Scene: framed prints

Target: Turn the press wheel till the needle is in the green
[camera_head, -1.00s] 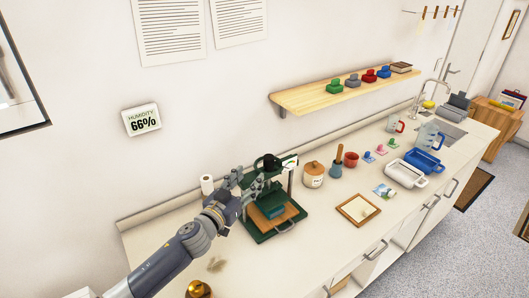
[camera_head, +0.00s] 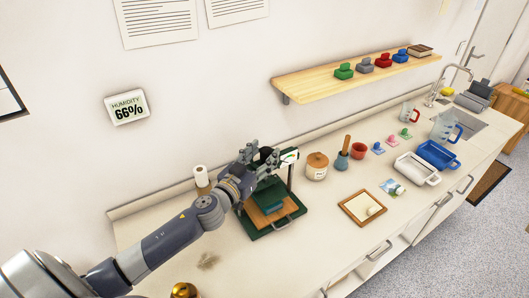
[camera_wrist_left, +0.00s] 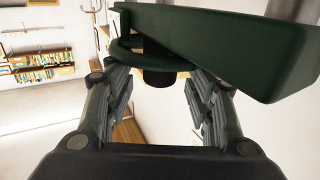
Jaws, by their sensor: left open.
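The green press (camera_head: 272,228) stands on the counter with a wooden board and a dark green block in it. Its gauge (camera_head: 290,156) is a small white dial at the top right; the needle is too small to read. The dark wheel (camera_head: 266,155) at the press top is mostly hidden behind my left gripper (camera_head: 264,156). In the left wrist view, my left gripper (camera_wrist_left: 158,105) is open, its fingers apart on either side. A dark green ring with a black knob (camera_wrist_left: 160,77) shows ahead between them, below a green beam (camera_wrist_left: 220,35). I cannot tell whether the fingers touch it.
A paper roll (camera_head: 200,178) stands left of the press and a lidded jar (camera_head: 317,166) right of it. A framed mat (camera_head: 362,208) lies further right. A shelf (camera_head: 350,78) with coloured blocks hangs above. A brass object (camera_head: 185,290) sits at the front.

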